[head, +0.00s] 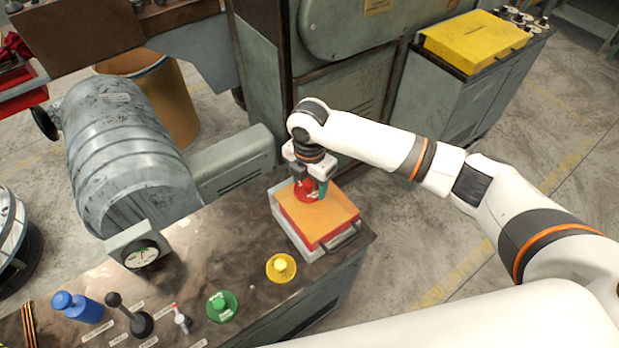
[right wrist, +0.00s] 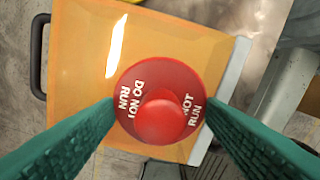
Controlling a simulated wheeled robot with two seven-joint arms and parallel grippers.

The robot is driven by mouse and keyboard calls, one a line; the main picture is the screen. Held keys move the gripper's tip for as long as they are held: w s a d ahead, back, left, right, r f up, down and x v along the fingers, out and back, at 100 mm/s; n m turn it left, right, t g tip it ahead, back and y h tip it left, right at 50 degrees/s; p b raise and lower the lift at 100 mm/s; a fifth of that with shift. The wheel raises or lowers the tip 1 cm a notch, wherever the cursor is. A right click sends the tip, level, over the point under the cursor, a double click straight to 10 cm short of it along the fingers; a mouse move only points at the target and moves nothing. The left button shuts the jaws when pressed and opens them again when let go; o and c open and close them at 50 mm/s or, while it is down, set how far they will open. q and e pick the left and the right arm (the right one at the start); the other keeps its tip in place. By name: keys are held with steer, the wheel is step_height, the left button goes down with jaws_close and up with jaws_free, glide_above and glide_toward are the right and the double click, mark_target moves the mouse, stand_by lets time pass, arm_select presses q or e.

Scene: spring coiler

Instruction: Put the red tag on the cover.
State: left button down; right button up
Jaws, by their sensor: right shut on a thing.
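The red tag (head: 305,191) is a round disc with a knob, and white lettering "DO NOT RUN" shows on it in the right wrist view (right wrist: 160,108). My right gripper (head: 312,184) is shut on it, with a green finger on each side. The tag is over the orange cover (head: 335,221), toward its back left part. I cannot tell whether the tag touches the cover. My left gripper is not in view.
On the console top (head: 205,255), a yellow disc (head: 281,268) and a green disc (head: 221,306) lie in front of the box. A black lever (head: 138,320), a blue knob (head: 78,305) and a gauge (head: 145,254) stand to the left. Grey machinery (head: 335,100) rises behind.

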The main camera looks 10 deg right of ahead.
steer(key=shift+p, duration=0.4)
stand_by(0.8)
steer(key=shift+f, duration=0.6)
stand_by(0.9)
steer(key=o, duration=1.1)
steer(key=shift+c, duration=0.2)
step_height(320, 180, up, 11)
steer(key=shift+f+b, duration=0.1)
steer(key=shift+b, duration=0.95)
step_height(320, 180, up, 8)
steer(key=p, duration=0.8)
steer(key=shift+f, duration=0.25)
